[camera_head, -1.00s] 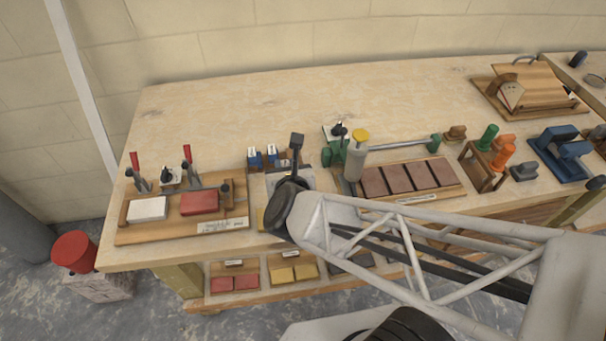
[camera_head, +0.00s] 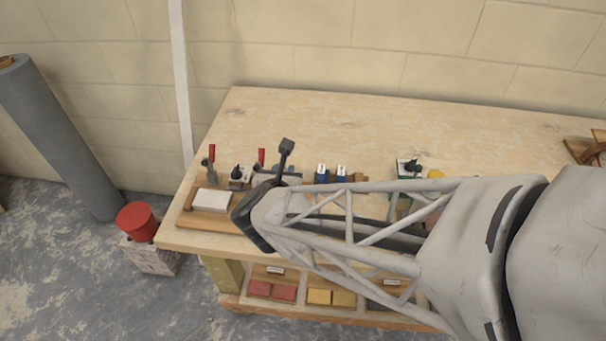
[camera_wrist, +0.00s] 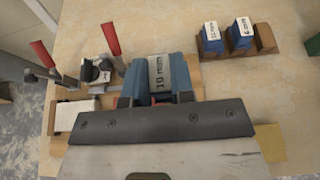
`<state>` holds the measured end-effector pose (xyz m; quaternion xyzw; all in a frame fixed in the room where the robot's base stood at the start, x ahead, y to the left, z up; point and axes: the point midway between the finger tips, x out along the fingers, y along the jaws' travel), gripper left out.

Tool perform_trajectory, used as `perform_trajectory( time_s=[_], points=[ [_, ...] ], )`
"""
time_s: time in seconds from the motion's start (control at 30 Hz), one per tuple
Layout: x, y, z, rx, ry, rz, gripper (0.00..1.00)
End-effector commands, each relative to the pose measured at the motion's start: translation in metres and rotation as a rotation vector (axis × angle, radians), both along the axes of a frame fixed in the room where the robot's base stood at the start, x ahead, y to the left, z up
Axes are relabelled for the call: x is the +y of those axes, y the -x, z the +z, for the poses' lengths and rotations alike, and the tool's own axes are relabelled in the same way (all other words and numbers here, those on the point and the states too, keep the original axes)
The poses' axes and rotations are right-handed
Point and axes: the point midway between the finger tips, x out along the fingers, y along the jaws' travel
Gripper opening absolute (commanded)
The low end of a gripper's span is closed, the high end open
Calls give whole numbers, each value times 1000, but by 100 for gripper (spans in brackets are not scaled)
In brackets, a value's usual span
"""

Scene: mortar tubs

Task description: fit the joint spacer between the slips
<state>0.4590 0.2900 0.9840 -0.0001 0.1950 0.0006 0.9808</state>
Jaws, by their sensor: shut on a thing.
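The spacer is held over the right part of a wooden board (camera_wrist: 58,149). A white slip (camera_wrist: 75,115) lies on the board, left of my gripper; it also shows in the head view (camera_head: 211,201). The red slip is mostly hidden below the spacer and gripper, so I cannot see the gap between the slips.
Two red-handled clamps (camera_wrist: 43,54) (camera_wrist: 111,39) stand along the board's back edge, with a black knob (camera_wrist: 92,70) between them. Two blue spacers (camera_wrist: 212,39) (camera_wrist: 241,34) stand in a wooden rack (camera_wrist: 266,39) at the back right. The bench behind is clear.

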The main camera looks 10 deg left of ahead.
Motion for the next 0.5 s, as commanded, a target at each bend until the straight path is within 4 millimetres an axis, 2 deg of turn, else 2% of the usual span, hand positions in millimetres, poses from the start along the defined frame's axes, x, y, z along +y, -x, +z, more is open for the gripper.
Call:
perform_trajectory(
  time_s=[0.5],
  points=[
    [79,11,-11,1,1,-3,0]
  ],
)
